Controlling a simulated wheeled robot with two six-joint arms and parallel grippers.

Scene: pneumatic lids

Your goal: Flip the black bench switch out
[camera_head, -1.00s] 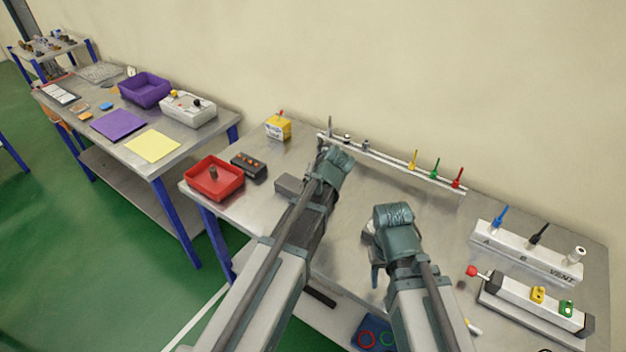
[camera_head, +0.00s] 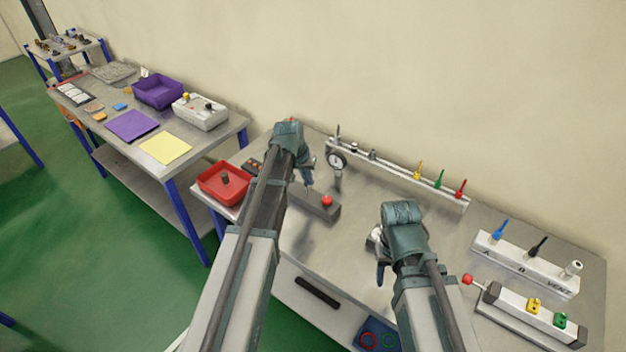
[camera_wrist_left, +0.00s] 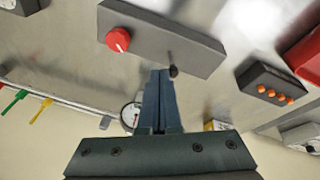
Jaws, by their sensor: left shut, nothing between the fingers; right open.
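A dark grey block (camera_head: 322,208) lies on the bench with a red knob (camera_head: 327,200) on it. In the left wrist view, the block (camera_wrist_left: 150,35) carries the red knob (camera_wrist_left: 118,40) at one end and a small black switch lever (camera_wrist_left: 173,71) nearer the other. My left gripper (camera_head: 308,184) points down at the block, shut and empty. In the left wrist view, the fingertips (camera_wrist_left: 160,76) are right beside the lever; I cannot tell whether they touch it. My right gripper (camera_head: 381,274) is open over the front of the bench.
A red tray (camera_head: 208,187) and a box with orange buttons (camera_wrist_left: 270,82) are near the block. A gauge (camera_head: 336,160) stands behind it by the rail with coloured levers (camera_head: 440,179). A valve block (camera_head: 525,265) is at right.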

